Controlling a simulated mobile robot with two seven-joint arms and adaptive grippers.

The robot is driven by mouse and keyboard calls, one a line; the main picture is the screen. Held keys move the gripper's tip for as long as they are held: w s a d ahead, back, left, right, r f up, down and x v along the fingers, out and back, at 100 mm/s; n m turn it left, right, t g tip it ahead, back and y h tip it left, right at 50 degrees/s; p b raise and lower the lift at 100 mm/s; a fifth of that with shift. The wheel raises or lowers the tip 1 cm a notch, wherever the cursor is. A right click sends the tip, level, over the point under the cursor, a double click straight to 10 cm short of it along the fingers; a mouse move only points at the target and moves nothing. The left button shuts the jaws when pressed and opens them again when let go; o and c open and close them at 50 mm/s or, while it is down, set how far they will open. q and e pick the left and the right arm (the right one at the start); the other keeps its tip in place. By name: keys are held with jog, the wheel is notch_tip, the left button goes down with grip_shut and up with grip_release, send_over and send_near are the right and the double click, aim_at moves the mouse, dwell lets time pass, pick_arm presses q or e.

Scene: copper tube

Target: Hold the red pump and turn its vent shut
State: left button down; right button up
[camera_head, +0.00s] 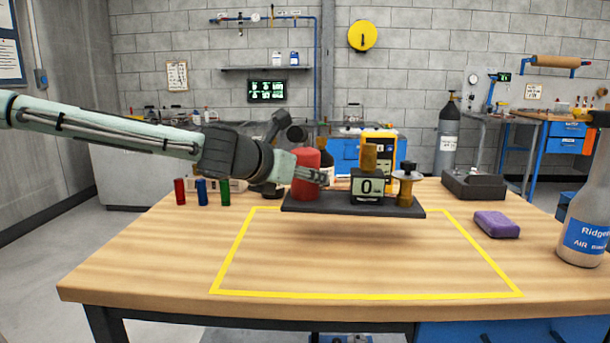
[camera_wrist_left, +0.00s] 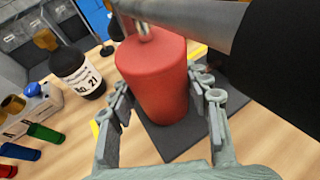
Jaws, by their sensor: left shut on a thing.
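The red pump's round red body (camera_head: 306,172) stands at the left of a dark base plate (camera_head: 330,205). The plate carries a display (camera_head: 367,187) reading 0, with a brass cylinder (camera_head: 369,157) above it. At its right is a brass post with a pale disc and black knob (camera_head: 407,172); I cannot tell if this is the vent. A shadow lies below the plate, which appears raised off the table. My left gripper (camera_head: 322,177) is shut on the red body. The left wrist view shows its fingers (camera_wrist_left: 165,108) either side of the red body (camera_wrist_left: 155,75). My right gripper is not in view.
A yellow outline (camera_head: 370,296) marks the clear wooden table (camera_head: 150,270). Red (camera_head: 180,191), blue (camera_head: 202,192) and green (camera_head: 224,191) cylinders stand left. A dark bottle (camera_wrist_left: 76,75) shows behind the pump.

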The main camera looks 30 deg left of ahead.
aim_at(305, 205)
pick_arm(q)
jog(key=shift+w+f+b, duration=0.1)
jog(key=shift+f+b, duration=2.2)
jog(key=shift+f, duration=0.45)
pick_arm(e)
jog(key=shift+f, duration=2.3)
pick_arm(q)
jog(key=shift+f, duration=0.2)
jog(key=shift+s+f, duration=0.2)
jog(key=shift+f, duration=0.2)
jog(key=shift+d+r, duration=0.1)
jog(key=shift+r, duration=0.1)
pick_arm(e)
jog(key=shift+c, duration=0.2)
